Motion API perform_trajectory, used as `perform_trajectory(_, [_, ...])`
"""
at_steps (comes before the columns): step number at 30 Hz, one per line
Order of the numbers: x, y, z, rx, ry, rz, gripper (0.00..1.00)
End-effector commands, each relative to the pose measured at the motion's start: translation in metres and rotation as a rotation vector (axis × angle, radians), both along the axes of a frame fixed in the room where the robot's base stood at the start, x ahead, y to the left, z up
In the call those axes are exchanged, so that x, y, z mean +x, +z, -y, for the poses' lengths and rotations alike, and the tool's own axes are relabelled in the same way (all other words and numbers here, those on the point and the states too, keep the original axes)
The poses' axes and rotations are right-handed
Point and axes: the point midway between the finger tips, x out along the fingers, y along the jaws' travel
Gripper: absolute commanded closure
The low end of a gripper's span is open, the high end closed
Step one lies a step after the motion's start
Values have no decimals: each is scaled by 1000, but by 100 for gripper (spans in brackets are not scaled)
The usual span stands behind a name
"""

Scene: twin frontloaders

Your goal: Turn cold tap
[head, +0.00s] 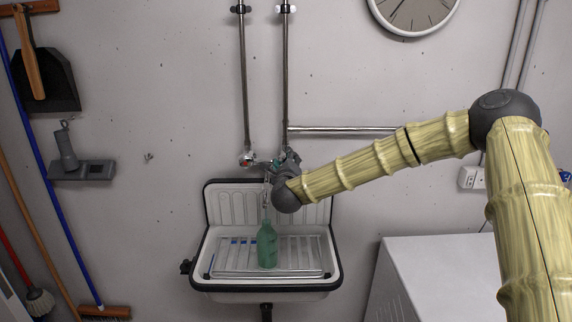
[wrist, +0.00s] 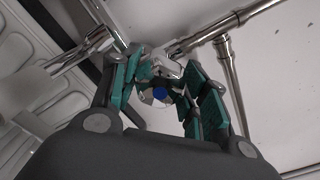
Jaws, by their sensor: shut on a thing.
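The cold tap (wrist: 160,94), a pale round knob with a blue dot, shows in the wrist view between my gripper's green-padded fingers. My gripper (wrist: 163,84) is shut on this knob, with one finger on each side. In the head view my gripper (head: 281,163) is at the right end of the wall faucet, and it hides the cold tap there. The other tap (head: 247,158), with a red mark, is at the faucet's left end, clear of my gripper.
A white sink (head: 212,258) with a dark rim hangs below the faucet. A green bottle (head: 267,246) stands upright on its rack. Metal pipes (head: 285,80) run up the wall, and another pipe (head: 340,131) runs to the right. A white appliance (head: 440,275) stands at right.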

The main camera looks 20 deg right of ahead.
Motion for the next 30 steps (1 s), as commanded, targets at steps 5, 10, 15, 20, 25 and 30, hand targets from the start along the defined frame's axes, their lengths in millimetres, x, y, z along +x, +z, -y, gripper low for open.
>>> perform_trajectory(5, [0, -3, -1, -147, 0, -38, 79])
perform_trajectory(10, [0, -2, 0, -265, 0, -73, 79])
perform_trajectory(15, [0, 0, 0, -317, 1, -90, 79])
perform_trajectory(20, [0, 0, 0, -320, 1, -91, 79])
perform_trajectory(25, [0, 0, 0, -319, 1, -91, 50])
perform_trajectory(30, [0, 0, 0, -319, 1, -90, 33])
